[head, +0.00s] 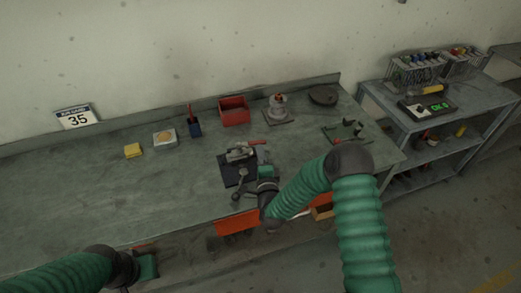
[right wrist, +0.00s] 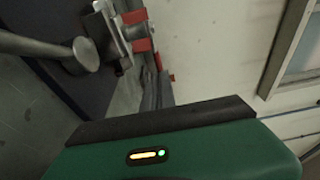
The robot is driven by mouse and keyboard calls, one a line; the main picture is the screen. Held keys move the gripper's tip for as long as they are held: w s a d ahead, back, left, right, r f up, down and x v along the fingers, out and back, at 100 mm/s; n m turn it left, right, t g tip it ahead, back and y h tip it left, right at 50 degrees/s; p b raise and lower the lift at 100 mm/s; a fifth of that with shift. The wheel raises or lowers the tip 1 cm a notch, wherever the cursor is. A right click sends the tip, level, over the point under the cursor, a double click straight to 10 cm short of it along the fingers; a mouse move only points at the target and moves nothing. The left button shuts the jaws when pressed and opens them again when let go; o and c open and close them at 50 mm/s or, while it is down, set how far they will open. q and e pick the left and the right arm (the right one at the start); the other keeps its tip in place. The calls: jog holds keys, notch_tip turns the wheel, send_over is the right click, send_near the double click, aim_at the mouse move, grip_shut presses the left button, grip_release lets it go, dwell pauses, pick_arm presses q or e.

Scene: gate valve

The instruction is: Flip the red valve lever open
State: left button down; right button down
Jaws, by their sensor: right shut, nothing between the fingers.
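The valve (head: 240,154) is a grey metal assembly on a dark plate (head: 229,172) near the middle front of the bench. Its red lever (head: 254,142) lies nearly flat and points right in the head view. The right wrist view shows a metal body (right wrist: 112,32) with red parts (right wrist: 142,45) and a grey rod with a round end (right wrist: 84,54). My right gripper (head: 246,190) is shut and empty, just in front of the valve; whether it touches anything is unclear. My left gripper (head: 148,266) is low at the bench's front edge, its fingers not clear.
Behind the valve stand a red bin (head: 233,111), a round fitting on a plate (head: 278,108) and a dark disc (head: 322,95).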

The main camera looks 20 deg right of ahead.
jog(key=shift+w+a, duration=0.1)
jog(key=shift+w, duration=0.2)
jog(key=shift+w+d+f+n+y+b, duration=0.1)
jog(key=shift+w+d+n+y+b, duration=0.3)
jog(key=shift+n+y+b, duration=0.35)
jog(key=shift+w+d+f+y+b, duration=0.1)
jog(key=shift+w+d+y+b, duration=0.1)
jog(key=shift+y+b, duration=0.2)
jog(key=shift+w+r, duration=0.1)
jog(key=shift+r, duration=0.15)
